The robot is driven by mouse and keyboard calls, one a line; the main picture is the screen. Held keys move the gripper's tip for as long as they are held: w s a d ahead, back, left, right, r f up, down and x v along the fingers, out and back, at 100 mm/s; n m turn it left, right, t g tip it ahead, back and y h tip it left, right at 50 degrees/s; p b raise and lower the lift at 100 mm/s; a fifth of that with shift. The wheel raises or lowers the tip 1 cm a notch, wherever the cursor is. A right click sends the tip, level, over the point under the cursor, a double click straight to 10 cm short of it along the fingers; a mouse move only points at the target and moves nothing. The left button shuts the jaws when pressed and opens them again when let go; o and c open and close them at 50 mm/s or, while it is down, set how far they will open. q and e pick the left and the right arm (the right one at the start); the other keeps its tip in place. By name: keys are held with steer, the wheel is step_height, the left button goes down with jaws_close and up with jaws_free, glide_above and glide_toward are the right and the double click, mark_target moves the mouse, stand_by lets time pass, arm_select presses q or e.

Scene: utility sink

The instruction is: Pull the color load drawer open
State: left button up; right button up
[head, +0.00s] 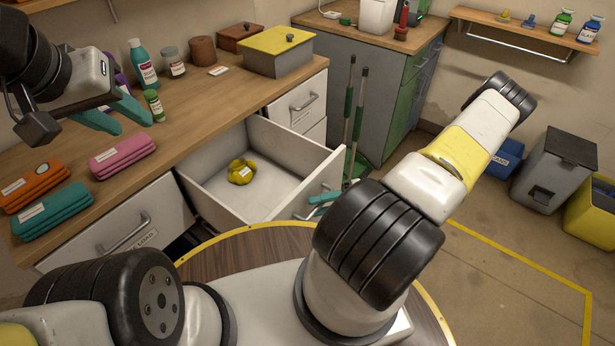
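A white drawer (212,198) stands pulled out of the wooden counter, with a crumpled yellow cloth (241,172) inside. Its front faces away, so its label is hidden. The closed drawer to its left (160,208) has a bar handle (124,232) and a label whose last word looks like "LOAD". My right gripper (322,199) shows only as teal fingertips at the open drawer's front. My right arm hides the rest, so I cannot tell if it grips the handle. My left gripper (122,112) is open and empty above the counter.
Folded orange (34,186), teal (52,210) and pink (122,156) cloths lie on the counter. Bottles, jars and a yellow-lidded box (278,58) stand behind. Another closed drawer (297,104) is right of the open one. Bins (555,170) stand far right; the floor before them is clear.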

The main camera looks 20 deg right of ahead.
steer(key=s+d+r, duration=0.1)
steer(key=d, duration=0.6)
steer(key=shift+d, duration=0.25)
steer(key=w+a+r+n+g+h, duration=0.25)
steer(key=r+h, duration=0.25)
steer(key=r, duration=0.7)
steer(key=w+a+r+n+g+h, duration=0.1)
steer(key=a+r+h, duration=0.35)
steer(key=r, duration=0.75)
steer(key=s+a+r+t+h, duration=0.2)
steer(key=s+a+r+t, duration=0.1)
steer(key=r, duration=0.5)
steer(key=s+a+r+t+h, duration=0.2)
steer(key=s+a+r+t, duration=0.1)
steer(key=s+r, duration=0.3)
step_height(320, 180, up, 3)
steer(key=shift+f+t, duration=0.1)
steer(key=shift+t, duration=0.65)
